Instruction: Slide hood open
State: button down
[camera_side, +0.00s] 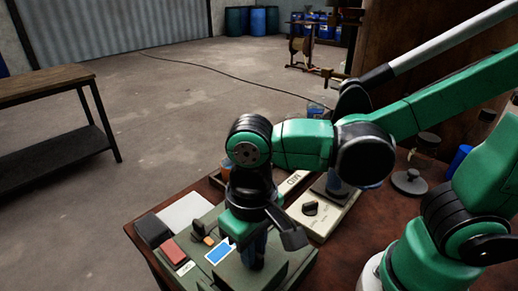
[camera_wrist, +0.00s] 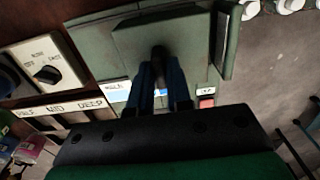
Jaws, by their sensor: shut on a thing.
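The hood (camera_wrist: 190,35) is a grey-green sliding cover on a green machine. In the side view its flat top (camera_side: 237,276) lies below my gripper (camera_side: 252,250), partly hidden by it. A dark upright knob (camera_wrist: 158,55) stands on the hood. My gripper (camera_wrist: 160,88) has blue fingers on either side of this knob and is shut on it. A blue display (camera_side: 220,251) shows beside the hood in the side view. How far the hood stands open is hard to tell.
A lidded pot (camera_side: 409,182) is at the right. Open floor lies beyond the table.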

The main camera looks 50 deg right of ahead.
jog(key=d, duration=0.9)
jog(key=shift+d, duration=0.15)
jog(key=c, duration=0.8)
grip_release()
jog(key=shift+r, duration=2.8)
jog(key=w+d+t, duration=0.1)
jog(key=w+t, duration=0.1)
jog(key=w+d+f+t, duration=0.1)
jog(key=w+t, duration=0.1)
jog(key=w+d+t, duration=0.1)
jog(key=w+t, duration=0.1)
jog(key=t, duration=0.1)
jog(key=shift+w+d+f, duration=0.1)
jog(key=shift+d+f, duration=0.05)
jog(key=shift+d, duration=0.2)
